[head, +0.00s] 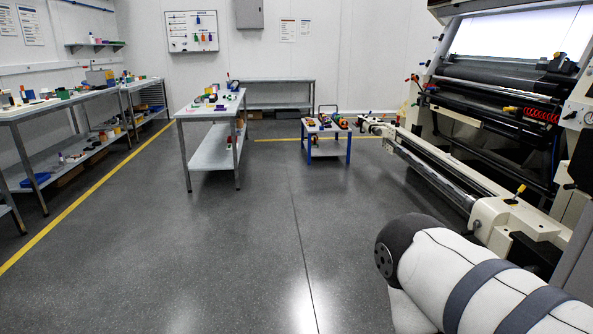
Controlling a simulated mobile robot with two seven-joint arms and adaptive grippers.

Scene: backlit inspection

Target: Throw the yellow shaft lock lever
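A yellow lever (518,190) with a dark base stands on the cream end block at the near end of the machine's long roll shaft (437,168), at the right of the head view. It looks upright with a slight tilt; its exact setting is too small to tell. A part of my own arm, white with dark bands, fills the lower right corner, in front of and below the lever. Neither of my grippers is in view.
The large roller machine (492,105) with a bright panel takes up the right side. A small blue-legged cart (325,134), a grey workbench (215,158) and long side tables (64,148) stand farther off. The dark floor (235,250) in the middle is clear.

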